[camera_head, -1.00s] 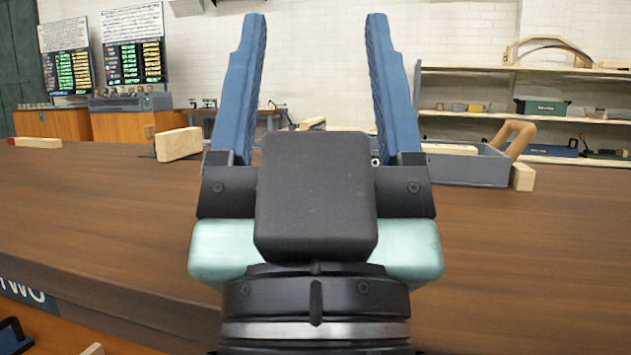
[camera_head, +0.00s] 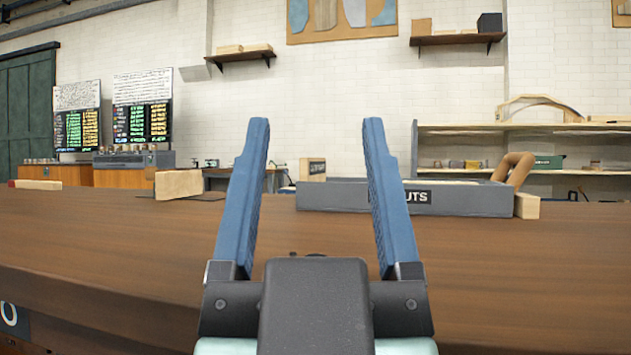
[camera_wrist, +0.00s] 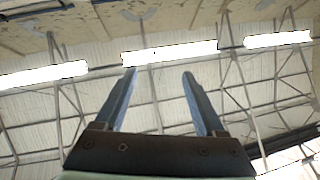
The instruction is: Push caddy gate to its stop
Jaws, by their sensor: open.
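A grey caddy (camera_head: 465,203) stands at the far side of the brown bench, with a dark label ending in "UTS" on its front. A curved wooden handle (camera_head: 514,169) rises at its right end. A pale wooden block (camera_head: 527,206) is at its right front corner, and a small labelled wooden piece (camera_head: 311,170) shows at its left end. I cannot tell which part is the gate. My gripper (camera_head: 315,125) is open and empty, its blue fingers upright in front of the caddy and hiding part of it. The wrist view shows the open fingers (camera_wrist: 158,73) against the ceiling only.
The brown bench top (camera_head: 130,235) is mostly clear between me and the caddy. A wooden block (camera_head: 179,184) stands on a dark patch at the left, and a longer block with a red end (camera_head: 38,185) lies farther left. Shelves stand behind, at the right.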

